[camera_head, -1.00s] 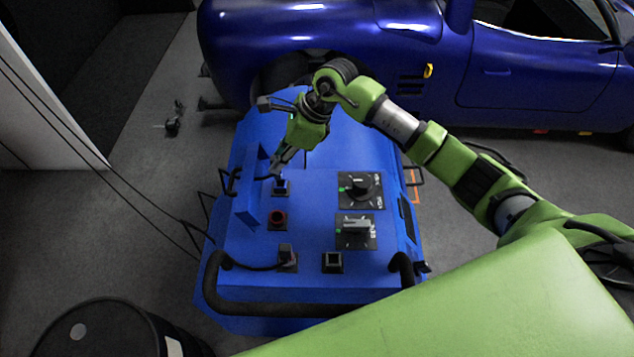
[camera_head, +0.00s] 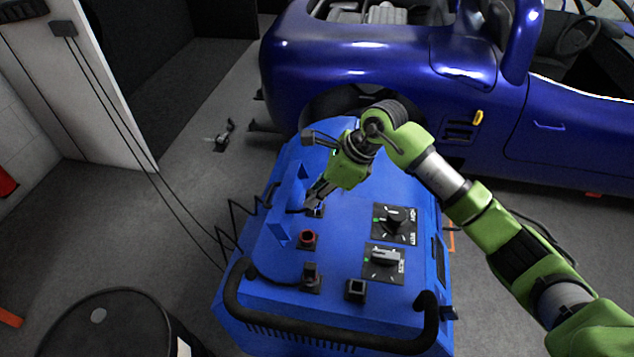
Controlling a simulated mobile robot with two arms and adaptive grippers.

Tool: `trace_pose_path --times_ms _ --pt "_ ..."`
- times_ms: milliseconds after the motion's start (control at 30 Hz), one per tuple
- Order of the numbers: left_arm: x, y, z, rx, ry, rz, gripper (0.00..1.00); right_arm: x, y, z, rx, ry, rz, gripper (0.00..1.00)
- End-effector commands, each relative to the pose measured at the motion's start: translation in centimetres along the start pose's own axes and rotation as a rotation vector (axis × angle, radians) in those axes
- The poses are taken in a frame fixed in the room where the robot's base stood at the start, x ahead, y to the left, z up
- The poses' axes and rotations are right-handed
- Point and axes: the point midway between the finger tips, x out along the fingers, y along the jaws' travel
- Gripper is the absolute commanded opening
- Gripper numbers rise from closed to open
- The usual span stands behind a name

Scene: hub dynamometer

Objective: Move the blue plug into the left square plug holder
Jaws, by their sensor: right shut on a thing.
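My right gripper (camera_head: 314,197) reaches down to the far left part of the blue dynamometer unit's top. It is shut on what looks like the blue plug (camera_head: 317,209), a small dark-blue piece at a square black base. The fingers hide most of the plug, and I cannot tell whether it is seated or lifted. Nearer me are a round red socket (camera_head: 308,238), a square holder with a black plug standing in it (camera_head: 311,273), and an empty-looking square holder (camera_head: 356,289) to its right. My left gripper is not in view.
Two dial switches (camera_head: 395,222) (camera_head: 384,259) sit right of the sockets. A raised blue bracket (camera_head: 284,218) stands at the left, with cables beside it. A black handle bar (camera_head: 320,334) runs along the front. A dark barrel (camera_head: 105,325) is at lower left, a blue car (camera_head: 400,80) behind.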

Motion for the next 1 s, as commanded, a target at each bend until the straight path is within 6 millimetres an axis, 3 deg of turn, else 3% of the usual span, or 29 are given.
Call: trace_pose_path --times_ms 700,1000 --pt "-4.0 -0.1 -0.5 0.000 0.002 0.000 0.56 -0.2 5.8 0.1 0.000 -0.001 0.001 0.00" --pt "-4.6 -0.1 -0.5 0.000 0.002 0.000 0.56 -1.3 5.7 -2.2 0.002 0.001 -0.001 0.00"
